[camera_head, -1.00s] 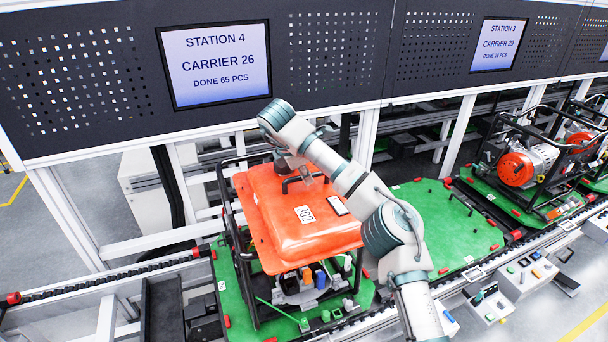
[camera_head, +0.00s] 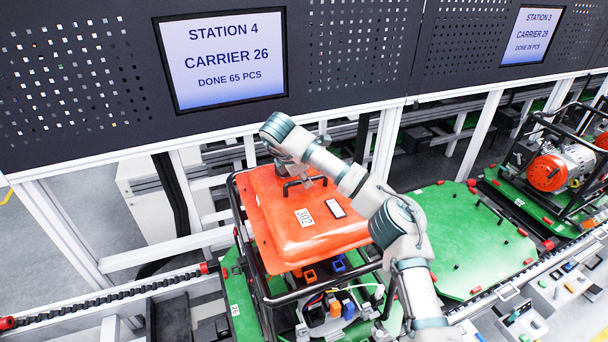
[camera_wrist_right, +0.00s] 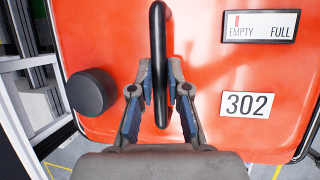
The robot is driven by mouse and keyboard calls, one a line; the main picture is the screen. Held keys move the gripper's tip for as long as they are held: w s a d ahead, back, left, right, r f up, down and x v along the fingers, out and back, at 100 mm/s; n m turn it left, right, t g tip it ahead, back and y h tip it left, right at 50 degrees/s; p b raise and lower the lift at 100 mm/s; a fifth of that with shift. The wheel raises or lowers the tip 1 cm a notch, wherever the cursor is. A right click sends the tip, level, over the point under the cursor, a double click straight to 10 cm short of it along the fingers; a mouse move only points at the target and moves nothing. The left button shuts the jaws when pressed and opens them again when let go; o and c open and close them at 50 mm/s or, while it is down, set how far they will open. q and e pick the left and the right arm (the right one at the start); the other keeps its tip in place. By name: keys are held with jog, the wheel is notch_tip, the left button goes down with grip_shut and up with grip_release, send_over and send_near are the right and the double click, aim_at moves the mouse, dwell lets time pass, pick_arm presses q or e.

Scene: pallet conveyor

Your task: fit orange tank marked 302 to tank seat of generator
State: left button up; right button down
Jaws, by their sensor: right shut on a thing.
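The orange tank marked 302 (camera_head: 290,235) is at the top of the black-framed generator (camera_head: 262,290) in the head view. I cannot tell whether it rests on the frame or hangs just above it. My right gripper (camera_head: 303,183) is shut on the tank's black handle. In the right wrist view the fingers (camera_wrist_right: 160,95) close around the handle bar (camera_wrist_right: 158,45), beside the 302 label (camera_wrist_right: 247,104) and the fuel gauge. The tank seat is hidden under the tank. My left gripper is out of view.
The generator stands on a green carrier pallet (camera_head: 240,310) on the conveyor. An empty green pallet (camera_head: 470,245) lies to the right, then another generator (camera_head: 560,165). Dark station panels (camera_head: 340,60) stand behind. Control boxes (camera_head: 520,325) line the front edge.

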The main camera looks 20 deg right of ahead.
aim_at(307, 191)
jog(key=shift+d+f, duration=0.15)
jog(key=shift+f, duration=0.25)
jog(key=shift+x, duration=0.8)
jog(key=shift+f, duration=0.35)
jog(key=shift+a+f, duration=0.35)
jog(key=shift+f, duration=0.5)
jog(key=shift+d, duration=0.15)
jog(key=shift+f+b, duration=0.65)
jog(key=shift+f, duration=0.05)
jog(key=shift+s+f+b, duration=0.1)
jog(key=shift+f+b, duration=0.45)
jog(key=shift+b, duration=0.25)
dwell(1.0)
